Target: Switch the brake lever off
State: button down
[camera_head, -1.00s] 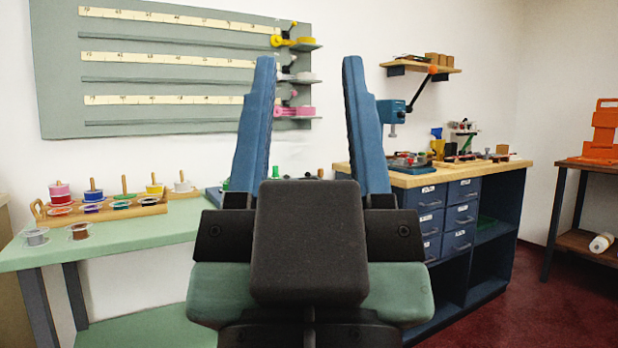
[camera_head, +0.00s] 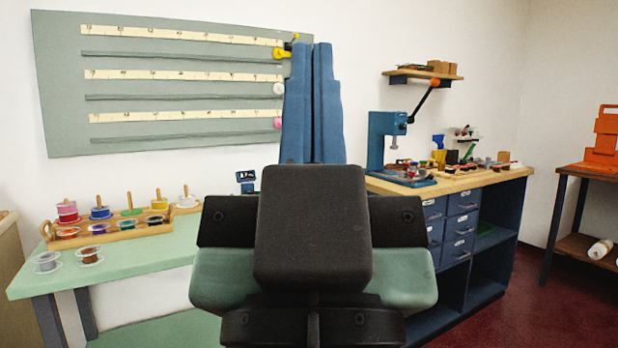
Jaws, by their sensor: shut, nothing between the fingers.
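My gripper (camera_head: 312,46) points up in the middle of the view, its two blue fingers together with nothing between them. A long dark lever (camera_head: 421,102) with an orange knob (camera_head: 435,83) slants up to the right from a blue bench press (camera_head: 376,140). It stands behind and to the right of my fingers. No label shows whether this is the brake lever. A small yellow handle (camera_head: 282,53) at the wall board's right end is partly hidden by my fingers.
A green table (camera_head: 150,252) at left holds a wooden rack of spools (camera_head: 113,228). The wall board (camera_head: 66,120) hangs above it. A wooden-topped bench with blue drawers (camera_head: 462,222) stands at right, beside open red floor (camera_head: 500,318). An orange object (camera_head: 606,135) sits far right.

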notch_tip(320, 180, up, 34)
jog(key=p, duration=3.1)
jog(key=shift+f, duration=0.15)
jog(key=shift+w, duration=0.1)
